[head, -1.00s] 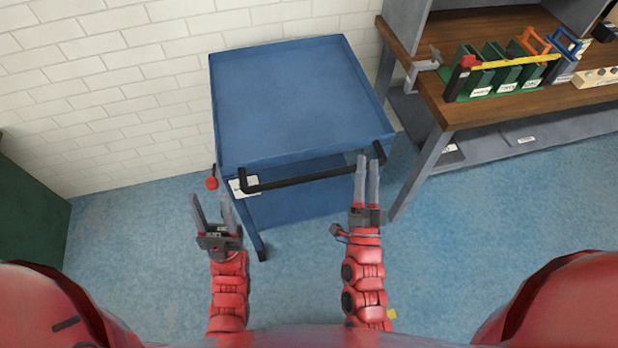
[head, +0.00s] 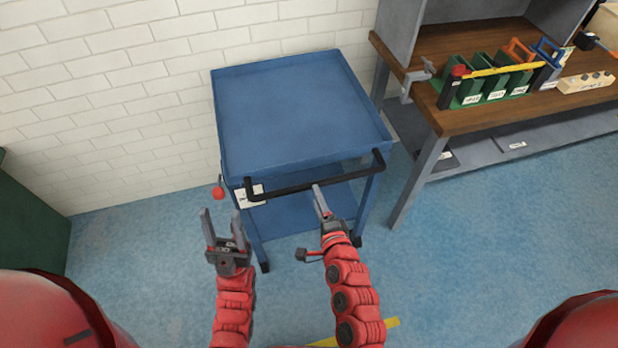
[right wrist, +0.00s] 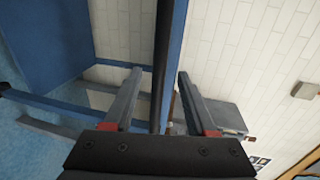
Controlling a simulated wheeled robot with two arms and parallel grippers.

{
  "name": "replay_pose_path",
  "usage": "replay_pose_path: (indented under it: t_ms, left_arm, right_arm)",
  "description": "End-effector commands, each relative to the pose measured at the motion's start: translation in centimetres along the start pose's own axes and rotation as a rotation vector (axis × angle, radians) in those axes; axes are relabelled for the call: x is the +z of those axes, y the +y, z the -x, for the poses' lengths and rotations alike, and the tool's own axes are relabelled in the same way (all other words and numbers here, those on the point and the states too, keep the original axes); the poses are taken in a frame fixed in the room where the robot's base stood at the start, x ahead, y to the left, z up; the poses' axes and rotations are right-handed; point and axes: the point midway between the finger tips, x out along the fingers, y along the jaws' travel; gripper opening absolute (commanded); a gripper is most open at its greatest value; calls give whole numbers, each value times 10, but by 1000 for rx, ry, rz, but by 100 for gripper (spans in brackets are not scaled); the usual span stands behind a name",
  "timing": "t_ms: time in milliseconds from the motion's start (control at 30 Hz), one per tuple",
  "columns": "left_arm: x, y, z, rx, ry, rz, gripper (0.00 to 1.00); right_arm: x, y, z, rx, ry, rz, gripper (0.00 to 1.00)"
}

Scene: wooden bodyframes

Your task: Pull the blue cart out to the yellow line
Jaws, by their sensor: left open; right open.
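The blue cart (head: 300,110) stands against the white brick wall, its flat top empty. Its black handle bar (head: 285,188) runs along the near side and shows upright in the right wrist view (right wrist: 162,60). My right gripper (head: 318,192) is open at the handle's middle; in the right wrist view its fingers (right wrist: 158,72) lie on either side of the bar, with gaps showing. My left gripper (head: 221,213) is open and empty, below and left of the handle's left end. The yellow line (head: 393,323) shows on the floor at the bottom, partly hidden by my right arm.
A wooden workbench (head: 470,118) with green bins (head: 495,85) stands close to the cart's right. A red round thing (head: 218,192) is by the cart's left side. A dark green object (head: 30,220) is at far left. Blue floor (head: 150,260) in front is clear.

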Motion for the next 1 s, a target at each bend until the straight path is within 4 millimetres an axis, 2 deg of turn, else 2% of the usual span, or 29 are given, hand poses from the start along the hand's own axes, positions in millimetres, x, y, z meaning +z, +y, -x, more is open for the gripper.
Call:
replay_pose_path:
  t_ms: [33, 200, 400, 600, 867, 900, 1000]
  left_arm:
    - [0, 0, 0, 0, 0, 0, 50]
    - [0, 0, 0, 0, 0, 0, 50]
    - [0, 0, 0, 0, 0, 0, 50]
    - [0, 0, 0, 0, 0, 0, 50]
    - [0, 0, 0, 0, 0, 0, 50]
    - [0, 0, 0, 0, 0, 0, 50]
    - [0, 0, 0, 0, 0, 0, 50]
  right_arm:
    - [0, 0, -12, 0, 0, 2, 57]
    - [-1, -2, -47, -3, 1, 4, 57]
    - [0, -1, -77, -1, 0, 3, 57]
    - [0, 1, -89, 1, 1, 2, 57]
    - [-1, 0, -90, 0, 2, 2, 57]
    - [-1, 0, -90, 0, 2, 2, 55]
    - [-1, 0, -90, 0, 2, 2, 37]
